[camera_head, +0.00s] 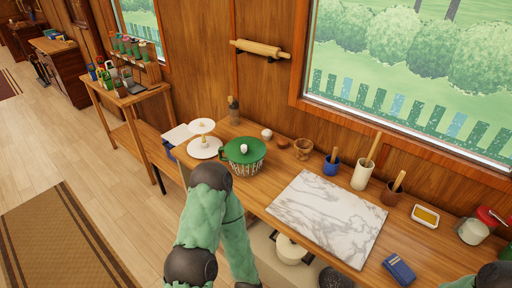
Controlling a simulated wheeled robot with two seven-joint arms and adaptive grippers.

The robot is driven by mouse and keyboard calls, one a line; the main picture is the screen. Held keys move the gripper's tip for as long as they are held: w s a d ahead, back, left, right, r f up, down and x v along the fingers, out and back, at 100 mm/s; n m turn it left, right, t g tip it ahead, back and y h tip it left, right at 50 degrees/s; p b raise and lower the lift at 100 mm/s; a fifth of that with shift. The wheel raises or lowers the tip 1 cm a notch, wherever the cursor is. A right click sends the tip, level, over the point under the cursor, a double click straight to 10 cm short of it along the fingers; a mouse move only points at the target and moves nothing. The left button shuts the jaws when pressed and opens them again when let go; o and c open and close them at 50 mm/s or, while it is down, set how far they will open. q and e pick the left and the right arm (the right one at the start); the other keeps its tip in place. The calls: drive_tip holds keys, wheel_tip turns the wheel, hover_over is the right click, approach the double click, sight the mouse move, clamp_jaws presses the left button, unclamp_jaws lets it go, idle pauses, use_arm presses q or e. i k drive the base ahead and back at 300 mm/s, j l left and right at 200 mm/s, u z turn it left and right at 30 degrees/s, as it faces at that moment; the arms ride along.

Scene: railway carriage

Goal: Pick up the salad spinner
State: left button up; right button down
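The salad spinner (244,170) stands upright on the wooden counter, left of the marble board. It has a green lid (243,150) with a white knob on top and a pale, slatted-looking body. My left arm is bent in front of the counter, its dark elbow just below and left of the spinner and covering a little of the area in front of it. Neither gripper shows; only a bit of my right arm is in the bottom right corner.
A white tiered stand (204,147) is close on the spinner's left. A marble board (327,218) lies to the right. Behind are a wooden mortar (303,149), a blue pot (331,165) and a white crock (362,175). A rolling pin (256,48) hangs on the wall.

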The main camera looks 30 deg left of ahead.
sight(250, 165)
drive_tip(key=j+u, duration=0.15)
drive_tip(key=u, duration=1)
drive_tip(key=i+l, duration=0.05)
